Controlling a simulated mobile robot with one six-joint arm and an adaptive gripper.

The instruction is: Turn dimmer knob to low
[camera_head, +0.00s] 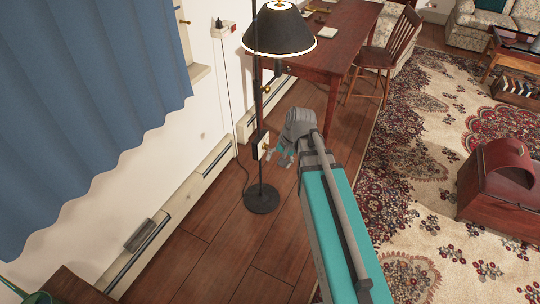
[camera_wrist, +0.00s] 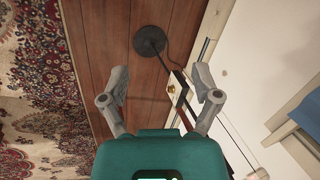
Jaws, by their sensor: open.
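A floor lamp with a black shade (camera_head: 279,28) stands on a round black base (camera_head: 262,198). A small cream plate (camera_head: 260,145) is fixed on its pole, low down. In the wrist view a round brass knob (camera_wrist: 171,88) sits on this plate. The knob's setting cannot be read. My gripper (camera_head: 284,155) is just right of the plate in the head view. In the wrist view my gripper (camera_wrist: 162,80) is open, and the knob appears between its spread fingers, nearer the right one. No contact is visible.
A blue curtain (camera_head: 80,110) hangs over the wall on the left, with a baseboard heater (camera_head: 190,195) below. A red-brown table (camera_head: 325,45) and a wooden chair (camera_head: 390,50) stand behind the lamp. A patterned rug (camera_head: 420,180) and a red chest (camera_head: 500,180) lie to the right.

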